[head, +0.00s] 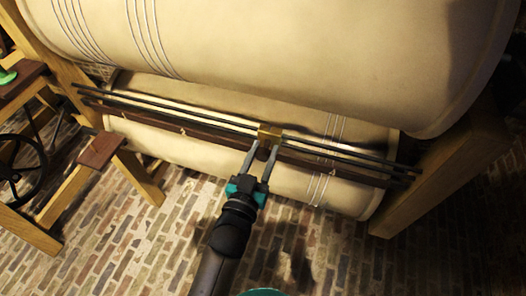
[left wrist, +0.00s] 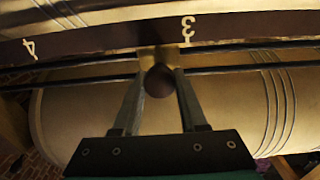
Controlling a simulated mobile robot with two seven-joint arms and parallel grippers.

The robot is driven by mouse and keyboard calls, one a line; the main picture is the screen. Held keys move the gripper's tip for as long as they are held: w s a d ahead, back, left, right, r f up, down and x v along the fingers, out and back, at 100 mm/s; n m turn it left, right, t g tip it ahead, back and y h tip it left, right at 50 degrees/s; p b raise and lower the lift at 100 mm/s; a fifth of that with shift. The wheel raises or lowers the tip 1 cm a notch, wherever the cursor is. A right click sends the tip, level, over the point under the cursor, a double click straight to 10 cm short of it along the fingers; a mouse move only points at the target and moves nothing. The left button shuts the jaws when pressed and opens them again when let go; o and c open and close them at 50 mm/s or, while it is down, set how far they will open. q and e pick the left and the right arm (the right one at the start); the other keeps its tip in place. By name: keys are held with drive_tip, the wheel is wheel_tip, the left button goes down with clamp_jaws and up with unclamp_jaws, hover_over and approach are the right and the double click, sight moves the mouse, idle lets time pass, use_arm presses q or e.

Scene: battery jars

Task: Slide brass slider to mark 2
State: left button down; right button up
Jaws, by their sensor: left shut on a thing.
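The brass slider (head: 269,131) sits on the dark twin rods (head: 190,112) in front of the large cream drums. Its dark round knob (left wrist: 159,81) faces me. My left gripper (head: 263,147) reaches up from below and is shut on the knob, one finger on each side. In the left wrist view the brass body (left wrist: 158,54) stands just left of the numeral 3 (left wrist: 187,29) on the dark scale strip (left wrist: 110,36). The numeral 4 (left wrist: 29,48) is far to the left there. I see no numeral 2. The right gripper is not in view.
A cream drum (head: 290,45) overhangs the rods, and another cream drum (head: 170,148) lies behind and below. A wooden post (head: 440,180) stands at the right end. A wooden frame (head: 130,172) and a dark wheel (head: 20,170) are at left. Brick floor lies below.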

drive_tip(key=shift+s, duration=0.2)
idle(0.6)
use_arm(q)
drive_tip(key=shift+a, duration=0.1)
drive_tip(key=shift+w+a, duration=0.1)
drive_tip(key=shift+a, duration=0.2)
drive_tip(key=w+a+p, duration=0.3)
drive_tip(key=a, duration=0.7)
hover_over(176, 130)
drive_tip(key=s+d, duration=0.1)
drive_tip(key=s, duration=0.3)
drive_tip(key=shift+b, duration=0.45)
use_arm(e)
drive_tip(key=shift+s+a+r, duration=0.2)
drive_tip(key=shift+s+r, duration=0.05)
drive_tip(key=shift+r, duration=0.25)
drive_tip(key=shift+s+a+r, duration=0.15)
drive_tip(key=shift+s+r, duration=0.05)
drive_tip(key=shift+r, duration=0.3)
use_arm(q)
drive_tip(key=shift+c, duration=2.3)
unclamp_jaws()
